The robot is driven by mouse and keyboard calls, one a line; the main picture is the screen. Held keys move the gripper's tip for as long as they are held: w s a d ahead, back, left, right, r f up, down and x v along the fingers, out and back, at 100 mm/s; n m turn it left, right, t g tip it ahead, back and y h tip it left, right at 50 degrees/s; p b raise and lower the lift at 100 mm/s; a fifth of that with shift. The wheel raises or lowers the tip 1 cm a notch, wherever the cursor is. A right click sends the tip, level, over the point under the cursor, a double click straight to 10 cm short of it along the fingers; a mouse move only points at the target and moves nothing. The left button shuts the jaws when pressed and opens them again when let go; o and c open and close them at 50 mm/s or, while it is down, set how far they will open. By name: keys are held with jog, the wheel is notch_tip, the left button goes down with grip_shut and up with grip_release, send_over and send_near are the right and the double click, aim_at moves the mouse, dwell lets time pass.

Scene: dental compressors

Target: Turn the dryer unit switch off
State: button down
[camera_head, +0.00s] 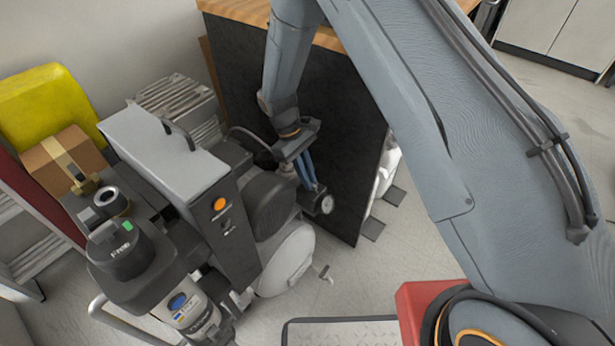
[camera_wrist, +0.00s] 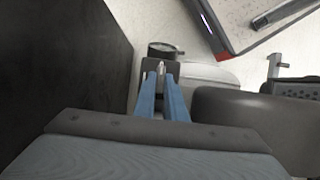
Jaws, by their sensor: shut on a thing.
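The compressor unit with a dark front panel and an orange round button (camera_head: 219,204) stands left of centre in the head view. My gripper (camera_head: 314,186) reaches down behind its right side, beside a round gauge (camera_head: 325,204). In the wrist view my blue-fingered gripper (camera_wrist: 160,78) is shut on a small silver lever (camera_wrist: 162,68) on a dark block. This lever looks like the dryer unit switch. The gauge (camera_wrist: 164,50) sits just past the fingertips. In the head view the lever is hidden, and its exact position cannot be told.
A black panel (camera_head: 345,140) under a wooden top stands close beside my gripper. A dark rounded tank part (camera_wrist: 230,115) lies right of the fingers in the wrist view. A cardboard box (camera_head: 65,160) and yellow container (camera_head: 45,100) are at left. Some floor is clear in front.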

dwell(0.4)
jog(key=c, duration=1.8)
grip_release()
jog(key=shift+r, duration=0.1)
jog(key=v, duration=0.7)
jog(key=shift+r, duration=0.25)
jog(key=shift+w+a, duration=0.1)
